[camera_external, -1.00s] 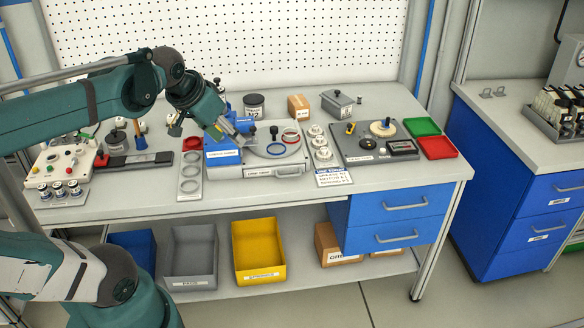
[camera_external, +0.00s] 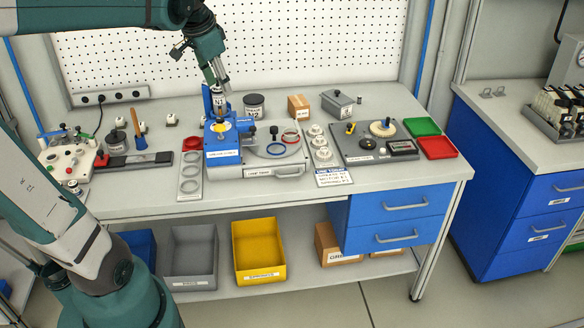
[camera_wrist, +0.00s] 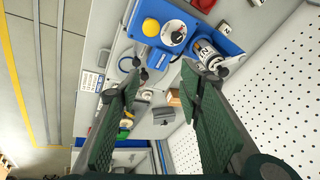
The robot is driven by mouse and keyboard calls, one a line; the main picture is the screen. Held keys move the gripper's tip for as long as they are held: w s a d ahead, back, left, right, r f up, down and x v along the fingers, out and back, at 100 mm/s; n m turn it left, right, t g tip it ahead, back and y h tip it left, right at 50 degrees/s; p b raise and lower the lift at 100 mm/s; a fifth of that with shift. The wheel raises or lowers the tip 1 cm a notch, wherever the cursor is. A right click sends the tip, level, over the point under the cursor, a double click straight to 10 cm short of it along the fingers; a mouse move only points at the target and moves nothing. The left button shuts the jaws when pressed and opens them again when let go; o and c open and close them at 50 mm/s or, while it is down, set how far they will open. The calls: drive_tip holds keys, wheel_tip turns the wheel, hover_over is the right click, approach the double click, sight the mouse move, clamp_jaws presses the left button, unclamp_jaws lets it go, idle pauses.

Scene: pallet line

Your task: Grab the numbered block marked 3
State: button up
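Several small white blocks with dark markings stand at the back left of the bench, one of them (camera_external: 172,119) left of the blue machine. Their digits are too small to read here, so I cannot tell which is marked 3. The wrist view shows two such blocks, one (camera_wrist: 224,27) beside the blue machine and one (camera_wrist: 257,3) at the top edge. My gripper (camera_external: 222,87) is above the back of the blue machine, right of the blocks. In the wrist view my gripper (camera_wrist: 166,80) has its fingers wide apart with nothing between them.
The blue machine (camera_external: 221,154) has a yellow button and dial; a labelled canister (camera_external: 220,101) stands at its back, close below my gripper. A dark-lidded jar (camera_external: 254,106) is to the right, a wooden-handled tool (camera_external: 138,132) to the left. The pegboard (camera_external: 300,45) is behind.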

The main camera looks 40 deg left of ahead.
drive_tip(key=w+a+m+g+p, duration=0.15)
drive_tip(key=w+a, duration=0.35)
drive_tip(key=a, duration=0.5)
drive_tip(key=m+g+h+p, duration=0.1)
drive_tip(key=m+g+p, duration=0.2)
drive_tip(key=m+p, duration=0.3)
hover_over(171, 116)
wheel_tip(171, 116, down, 9)
drive_tip(key=n, duration=0.1)
wheel_tip(171, 116, down, 13)
drive_tip(key=shift+w+r+p, duration=0.1)
drive_tip(key=shift+p, duration=0.25)
drive_tip(key=shift+f, duration=0.45)
drive_tip(key=shift+f, duration=1.25)
drive_tip(key=shift+f, duration=0.1)
